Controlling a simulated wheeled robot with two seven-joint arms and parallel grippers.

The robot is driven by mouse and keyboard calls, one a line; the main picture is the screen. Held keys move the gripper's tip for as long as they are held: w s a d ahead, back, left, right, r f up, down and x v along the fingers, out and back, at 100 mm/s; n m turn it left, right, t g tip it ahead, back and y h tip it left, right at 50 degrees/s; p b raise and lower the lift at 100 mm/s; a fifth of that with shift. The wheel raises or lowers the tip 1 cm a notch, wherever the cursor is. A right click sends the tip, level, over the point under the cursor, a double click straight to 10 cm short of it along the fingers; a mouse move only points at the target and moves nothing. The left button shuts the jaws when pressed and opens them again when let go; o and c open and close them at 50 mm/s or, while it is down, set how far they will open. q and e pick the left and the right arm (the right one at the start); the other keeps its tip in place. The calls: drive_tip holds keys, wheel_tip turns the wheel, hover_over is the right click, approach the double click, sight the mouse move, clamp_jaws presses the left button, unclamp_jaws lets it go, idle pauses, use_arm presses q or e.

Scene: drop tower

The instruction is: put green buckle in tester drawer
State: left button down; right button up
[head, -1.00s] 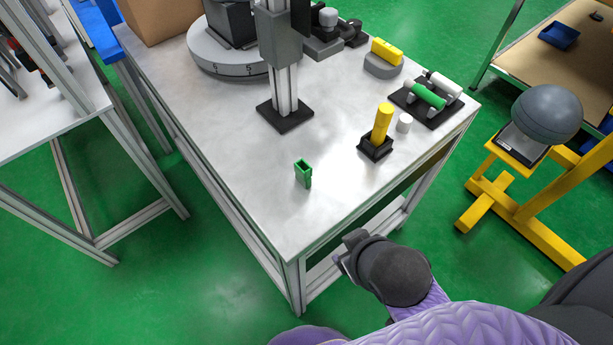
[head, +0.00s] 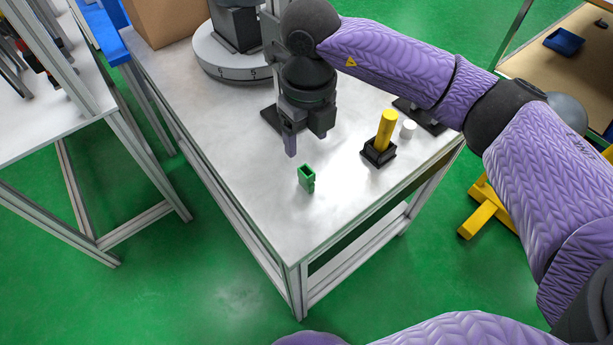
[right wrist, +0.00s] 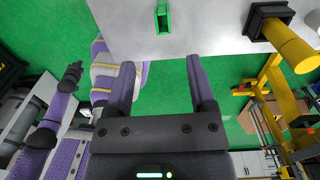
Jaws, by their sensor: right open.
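The green buckle (head: 306,178) stands on the white table near its front corner. It also shows in the right wrist view (right wrist: 162,18), at the top, beyond and between my fingers. My right gripper (head: 305,145) hangs above the table just behind the buckle in the head view, fingers pointing down, apart from it. In the right wrist view the two purple fingers (right wrist: 162,80) are spread and nothing is between them. No tester drawer can be made out in these frames.
A yellow cylinder (head: 386,131) stands in a black holder (head: 379,152) right of the buckle, with a white cap (head: 408,129) beside it. A grey round turntable (head: 228,62) and a cardboard box (head: 165,20) are at the back. The table's front corner is clear.

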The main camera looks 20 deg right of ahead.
sight(306, 171)
wheel_tip(306, 171, down, 10)
drive_tip(key=b, duration=0.4)
drive_tip(key=shift+w+b, duration=0.15)
drive_tip(key=shift+b, duration=0.2)
drive_tip(key=shift+r, duration=0.15)
clamp_jaws()
